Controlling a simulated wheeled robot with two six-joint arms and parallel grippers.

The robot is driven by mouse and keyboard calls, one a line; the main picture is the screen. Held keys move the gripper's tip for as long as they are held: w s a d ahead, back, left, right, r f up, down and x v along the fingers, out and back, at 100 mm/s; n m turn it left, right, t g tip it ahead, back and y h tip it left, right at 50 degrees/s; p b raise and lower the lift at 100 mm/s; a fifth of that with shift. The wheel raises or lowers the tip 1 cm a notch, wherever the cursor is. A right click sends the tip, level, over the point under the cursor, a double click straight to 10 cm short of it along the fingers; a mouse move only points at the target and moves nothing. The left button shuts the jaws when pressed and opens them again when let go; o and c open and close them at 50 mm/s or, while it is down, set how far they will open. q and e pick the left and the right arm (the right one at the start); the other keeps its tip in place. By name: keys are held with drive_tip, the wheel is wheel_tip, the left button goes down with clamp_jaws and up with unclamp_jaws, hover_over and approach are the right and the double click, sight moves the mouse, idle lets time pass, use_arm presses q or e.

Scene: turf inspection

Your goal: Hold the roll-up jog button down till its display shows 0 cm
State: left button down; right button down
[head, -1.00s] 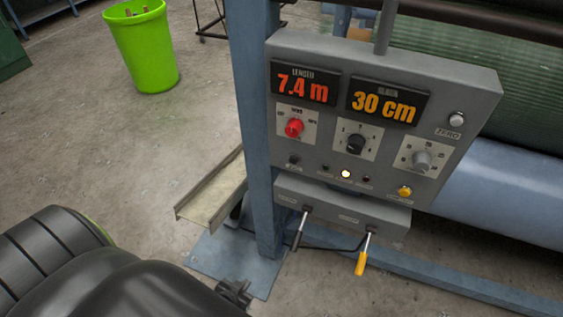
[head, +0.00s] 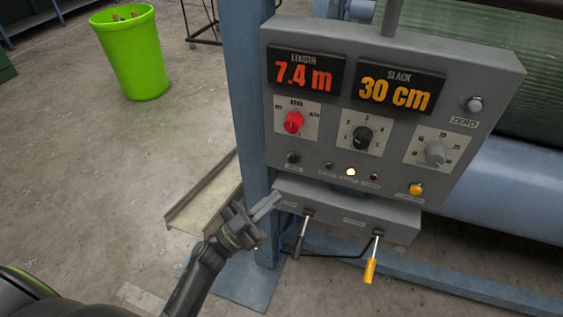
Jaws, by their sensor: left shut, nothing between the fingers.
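The grey control panel (head: 328,172) stands in front of me. Its orange display (head: 396,92), labelled SLACK, reads 30 cm. A red display (head: 306,71) reads 7.4 m. A yellow button (head: 416,189) is at the lower right, a black button (head: 293,157) at the lower left, and a pale button (head: 474,104) above the word ZERO. The small labels of the yellow and black buttons are too blurred to read. My left gripper (head: 275,198) is shut and empty, its tips close to the panel's lower left, below the black button. My right gripper is out of view.
A red knob (head: 293,122), a black knob (head: 362,138) and a grey knob (head: 435,153) stick out of the panel. Below hang a black-handled lever (head: 300,240) and a yellow-handled lever (head: 371,262). A blue post (head: 248,90) stands left. A green bin (head: 132,52) is farther back.

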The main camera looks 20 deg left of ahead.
use_arm(q)
drive_tip(key=shift+s+r, duration=0.1)
drive_tip(key=shift+r, duration=0.15)
drive_tip(key=b, duration=0.3)
approach(293, 160)
drive_tip(key=w+d+r, duration=0.2)
drive_tip(key=d+r, duration=0.1)
drive_tip(key=d, duration=0.1)
drive_tip(key=shift+w+d+r, duration=0.2)
drive_tip(key=shift+w+r, duration=0.1)
drive_tip(key=shift+w, duration=0.05)
drive_tip(key=shift+w, duration=0.15)
idle(1.6)
drive_tip(key=shift+w, duration=0.25)
drive_tip(key=shift+w, duration=0.5)
idle(3.8)
